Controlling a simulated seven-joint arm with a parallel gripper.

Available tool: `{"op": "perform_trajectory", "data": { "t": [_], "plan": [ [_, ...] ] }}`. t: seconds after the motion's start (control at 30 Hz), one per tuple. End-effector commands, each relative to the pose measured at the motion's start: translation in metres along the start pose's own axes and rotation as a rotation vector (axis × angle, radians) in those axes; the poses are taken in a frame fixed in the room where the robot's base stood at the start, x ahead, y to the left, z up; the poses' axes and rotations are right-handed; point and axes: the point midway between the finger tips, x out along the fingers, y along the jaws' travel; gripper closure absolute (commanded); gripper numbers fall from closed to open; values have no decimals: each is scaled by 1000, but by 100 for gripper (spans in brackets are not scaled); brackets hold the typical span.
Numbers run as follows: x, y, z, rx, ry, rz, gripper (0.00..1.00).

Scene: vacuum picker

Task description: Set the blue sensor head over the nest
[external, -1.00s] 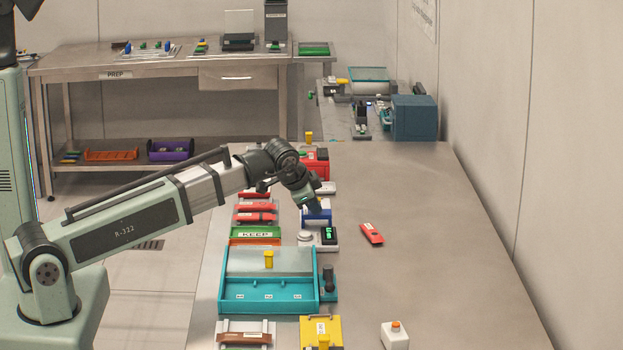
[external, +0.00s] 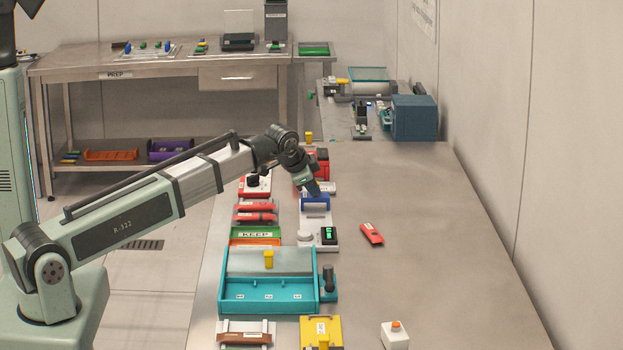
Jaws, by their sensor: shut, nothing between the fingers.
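The blue sensor head (external: 315,204) is a blue bar at the back of a small pale bench device, left of the table's middle. A pale surface (external: 313,224) shows in front of it; I cannot tell whether this is the nest. The device's front has a black unit with a green display (external: 329,235) and a round pale knob (external: 305,239). My gripper (external: 315,191) is shut and empty, pointing down just above and behind the blue bar. I cannot tell whether its tips touch the bar.
A teal tray (external: 268,306) and a yellow block (external: 322,331) stand in front. Red parts (external: 255,212) lie left of the device, and a red piece (external: 371,234) lies to its right. The right side of the table is clear.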

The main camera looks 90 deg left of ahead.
Motion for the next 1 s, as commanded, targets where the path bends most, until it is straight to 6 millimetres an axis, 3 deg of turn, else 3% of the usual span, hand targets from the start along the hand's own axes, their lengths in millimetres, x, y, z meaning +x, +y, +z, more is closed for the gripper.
{"op": "perform_trajectory", "data": {
  "t": [0.23,0.47,0.5,1.0],
  "plan": [
    [-1,2,1,1,-3,-5,100],
    [-18,32,2,3,0,-2,100],
    [-21,39,2,3,1,-1,100],
    [-99,36,0,1,1,-1,100]
  ]
}}
